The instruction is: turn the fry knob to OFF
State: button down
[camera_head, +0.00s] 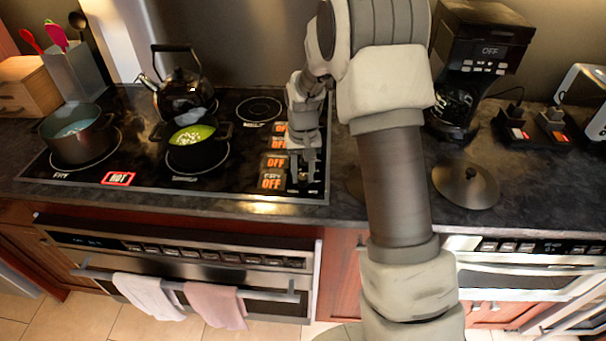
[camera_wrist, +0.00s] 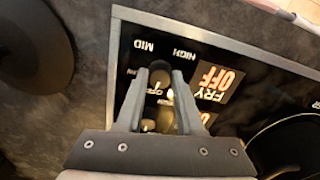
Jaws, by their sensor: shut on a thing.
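The fry knob (camera_wrist: 160,77) is a small dark knob on the black control strip at the stove's right edge. My gripper (camera_wrist: 158,82) reaches down over it, with one finger on each side, and is shut on it. Beside the knob, an orange label (camera_wrist: 214,82) reads FRY OFF; it also shows in the head view (camera_head: 271,181). The printed marks MID, HIGH and OFF lie around the knob. In the head view my gripper (camera_head: 302,172) is at the front right corner of the cooktop and mostly hides the knob.
Several more orange OFF labels line the strip behind. A pot with yellow-green contents (camera_head: 192,145), a grey pot (camera_head: 80,137) and a kettle (camera_head: 182,90) stand on the cooktop (camera_head: 140,188). A round lid (camera_head: 465,187) lies on the counter right. A coffee maker (camera_head: 480,60) stands behind it.

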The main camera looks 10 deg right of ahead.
aim_at(303, 177)
jog(key=shift+n, duration=0.6)
jog(key=c, duration=0.5)
grip_release()
jog(key=shift+c, duration=0.2)
notch_tip(303, 177, up, 18)
jog(key=shift+f, duration=0.25)
